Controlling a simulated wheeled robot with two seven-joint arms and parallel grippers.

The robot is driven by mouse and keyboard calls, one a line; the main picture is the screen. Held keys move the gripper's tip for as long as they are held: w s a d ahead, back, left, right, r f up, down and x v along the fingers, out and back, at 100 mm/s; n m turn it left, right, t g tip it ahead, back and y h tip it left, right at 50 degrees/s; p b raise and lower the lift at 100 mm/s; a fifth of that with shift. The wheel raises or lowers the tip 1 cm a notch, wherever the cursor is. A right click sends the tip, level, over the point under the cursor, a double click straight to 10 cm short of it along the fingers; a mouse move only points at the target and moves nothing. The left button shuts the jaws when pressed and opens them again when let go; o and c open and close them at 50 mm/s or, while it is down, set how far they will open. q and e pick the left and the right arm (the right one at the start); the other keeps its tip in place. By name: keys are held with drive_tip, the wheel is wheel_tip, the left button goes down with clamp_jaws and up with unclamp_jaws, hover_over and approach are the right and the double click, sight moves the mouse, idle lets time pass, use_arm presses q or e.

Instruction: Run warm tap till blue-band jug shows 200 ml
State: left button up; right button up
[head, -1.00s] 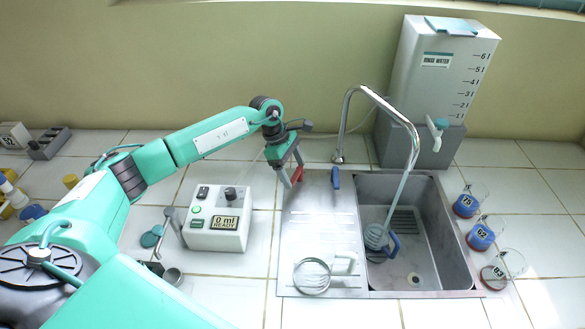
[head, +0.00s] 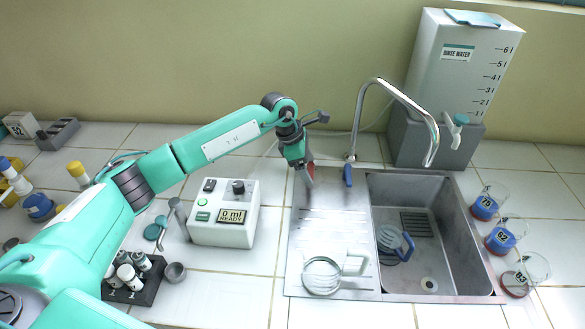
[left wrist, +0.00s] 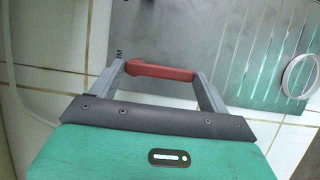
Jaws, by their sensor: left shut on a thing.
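My left gripper (head: 309,174) is shut on the red tap lever (left wrist: 160,71), left of the sink's spout. In the left wrist view the red lever lies across between my two fingers (left wrist: 160,82). The chrome spout (head: 404,100) arches over the sink, and no stream shows below it. A jug with a blue handle (head: 408,246) stands in the basin; its water level and markings are too small to read. My right gripper is in no view.
A blue tap lever (head: 347,176) stands right of the red one. A clear jug (head: 322,276) stands on the drainboard (head: 330,225). A rinse water tank (head: 455,85) stands behind. A control box (head: 223,212) sits left.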

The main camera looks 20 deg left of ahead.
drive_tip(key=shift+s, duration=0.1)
use_arm(q)
drive_tip(key=o, duration=1.4)
drive_tip(key=shift+c, duration=0.2)
drive_tip(key=b+v, duration=0.2)
drive_tip(key=v, duration=1.2)
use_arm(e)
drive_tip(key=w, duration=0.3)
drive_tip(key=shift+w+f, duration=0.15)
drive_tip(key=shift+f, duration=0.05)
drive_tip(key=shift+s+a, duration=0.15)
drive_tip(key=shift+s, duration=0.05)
